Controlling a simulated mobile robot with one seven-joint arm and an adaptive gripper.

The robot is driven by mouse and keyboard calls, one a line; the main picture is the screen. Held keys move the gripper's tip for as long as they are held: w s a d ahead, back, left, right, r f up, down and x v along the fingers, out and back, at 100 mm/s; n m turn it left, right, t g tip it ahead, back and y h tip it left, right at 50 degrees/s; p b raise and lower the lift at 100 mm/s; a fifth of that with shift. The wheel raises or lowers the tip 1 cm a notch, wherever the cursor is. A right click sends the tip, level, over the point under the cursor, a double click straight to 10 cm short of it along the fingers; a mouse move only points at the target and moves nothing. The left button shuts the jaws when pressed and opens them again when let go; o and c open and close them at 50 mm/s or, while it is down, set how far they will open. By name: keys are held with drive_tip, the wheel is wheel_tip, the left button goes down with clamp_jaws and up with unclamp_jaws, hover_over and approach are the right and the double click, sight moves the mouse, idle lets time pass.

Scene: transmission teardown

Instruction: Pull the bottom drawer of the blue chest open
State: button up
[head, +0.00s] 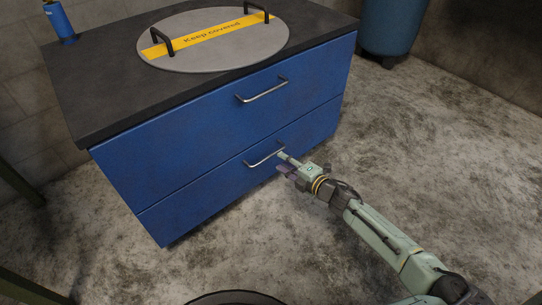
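The blue chest (185,128) stands at upper left with two drawers. Its bottom drawer (205,192) looks shut, its front in line with the top drawer (190,122). My gripper (281,162) reaches in from the lower right, at the right end of this handle. Its two fingers look spread, one above the other. Whether they touch the handle or straddle it, I cannot tell.
A round grey lid (200,58) with a yellow "Keep covered" band and two black handles lies on the chest's dark top. A blue can (59,20) stands at its back left corner. A blue bin (390,25) is at the back right. The concrete floor before the chest is clear.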

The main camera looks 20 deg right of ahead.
sight(272, 154)
drive_tip(key=b+x, duration=0.1)
drive_tip(key=x, duration=0.5)
drive_tip(key=shift+w+a, duration=0.15)
drive_tip(key=shift+w, duration=0.15)
clamp_jaws()
idle(0.5)
